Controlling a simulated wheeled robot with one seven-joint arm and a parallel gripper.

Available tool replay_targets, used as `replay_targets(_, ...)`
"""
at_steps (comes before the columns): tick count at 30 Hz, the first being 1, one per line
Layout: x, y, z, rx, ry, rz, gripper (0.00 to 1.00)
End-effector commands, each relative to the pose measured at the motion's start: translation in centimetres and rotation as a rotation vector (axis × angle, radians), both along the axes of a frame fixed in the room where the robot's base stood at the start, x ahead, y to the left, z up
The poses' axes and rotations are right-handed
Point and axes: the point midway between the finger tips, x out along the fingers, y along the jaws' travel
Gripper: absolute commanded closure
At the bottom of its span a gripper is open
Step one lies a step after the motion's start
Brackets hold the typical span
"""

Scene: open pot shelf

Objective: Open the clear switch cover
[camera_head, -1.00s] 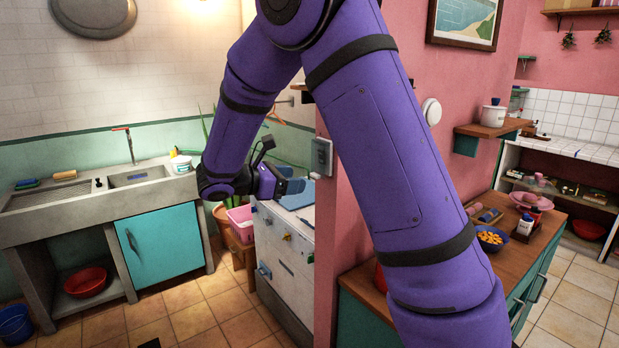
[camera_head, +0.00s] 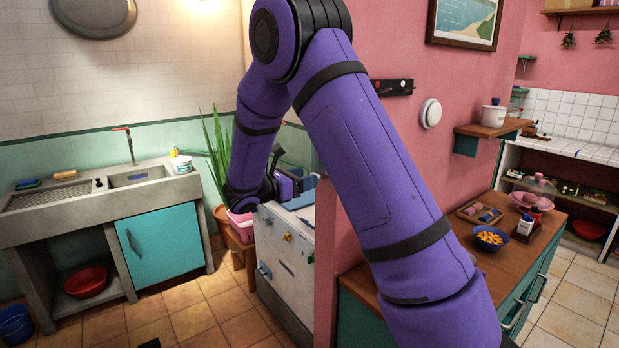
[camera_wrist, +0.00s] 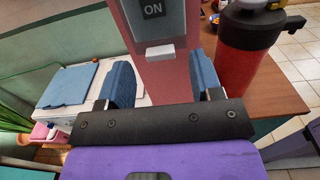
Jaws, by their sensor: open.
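The switch plate (camera_wrist: 152,11) carries a dark "ON" label at the top of the wrist view, on the narrow end of the pink wall. A clear, greyish cover seems to lie over it, but its edges are hard to make out and its top is cut off. A small white tab (camera_wrist: 160,52) sticks out at the plate's lower edge. My gripper (camera_wrist: 162,80) is open and empty. Its blue fingers stand on either side of the wall end, below the tab and apart from it. In the head view my gripper (camera_head: 292,186) is above the white cabinet; my arm hides the switch.
A red canister with a black top (camera_wrist: 248,50) stands close to my right finger on a wooden counter (camera_wrist: 285,92). The white cabinet (camera_head: 286,245) is left of the pink wall. A plant (camera_head: 217,150) and pink basket (camera_head: 241,225) are near my wrist.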

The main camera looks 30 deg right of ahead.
Motion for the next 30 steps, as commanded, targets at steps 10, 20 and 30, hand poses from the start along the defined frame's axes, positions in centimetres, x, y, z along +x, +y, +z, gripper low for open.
replay_targets(10, 0.1, -2.3, 0.0, 0.000, 0.000, 0.001, 0.40)
replay_targets(20, 0.1, -2.3, 0.0, 0.000, 0.000, 0.001, 0.66)
replay_targets(30, 0.1, -2.2, 0.0, 0.007, -0.001, 0.001, 1.00)
